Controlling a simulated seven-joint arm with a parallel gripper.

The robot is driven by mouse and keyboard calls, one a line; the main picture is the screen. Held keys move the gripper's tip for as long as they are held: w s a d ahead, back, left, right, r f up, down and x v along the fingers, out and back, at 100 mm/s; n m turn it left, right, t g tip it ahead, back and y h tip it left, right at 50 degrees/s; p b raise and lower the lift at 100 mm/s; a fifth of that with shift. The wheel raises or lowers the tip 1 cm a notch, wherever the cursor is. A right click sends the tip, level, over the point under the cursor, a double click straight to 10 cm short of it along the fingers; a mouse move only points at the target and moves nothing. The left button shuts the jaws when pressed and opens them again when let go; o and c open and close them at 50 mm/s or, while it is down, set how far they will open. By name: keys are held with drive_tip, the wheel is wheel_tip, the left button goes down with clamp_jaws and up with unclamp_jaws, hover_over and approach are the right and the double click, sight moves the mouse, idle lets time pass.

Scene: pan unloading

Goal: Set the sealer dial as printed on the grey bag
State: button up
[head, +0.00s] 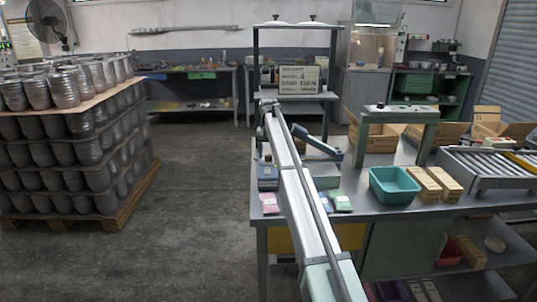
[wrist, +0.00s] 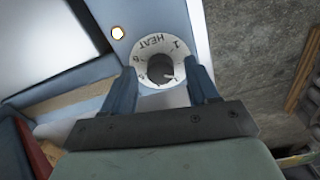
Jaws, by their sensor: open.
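In the wrist view the sealer's dial (wrist: 141,73) is a pale disc marked HEAT with numbers around its rim. A dark round knob (wrist: 160,66) is at its centre. The numbers appear turned and only partly legible, and I cannot read the setting surely. My gripper (wrist: 160,75) is open, with one blue finger on each side of the knob; I cannot tell whether they touch it. In the head view the blue sealer (head: 267,176) stands at the bench's left end, partly behind my arm. I cannot make out a grey bag or its print.
A pink packet (head: 269,203) and a green packet (head: 340,201) lie near the bench's front edge. A teal bin (head: 394,186) and tan boxes (head: 437,184) stand to the right. A sign (head: 299,79) hangs on the rack behind. Open floor lies left of the bench.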

sight(269, 156)
drive_tip(key=shift+f, duration=0.2)
drive_tip(key=shift+c, duration=0.3)
drive_tip(key=c, duration=1)
drive_tip(key=shift+n, duration=1.6)
drive_tip(key=o, duration=1.1)
drive_tip(key=shift+c, duration=0.2)
wheel_tip(269, 156, up, 14)
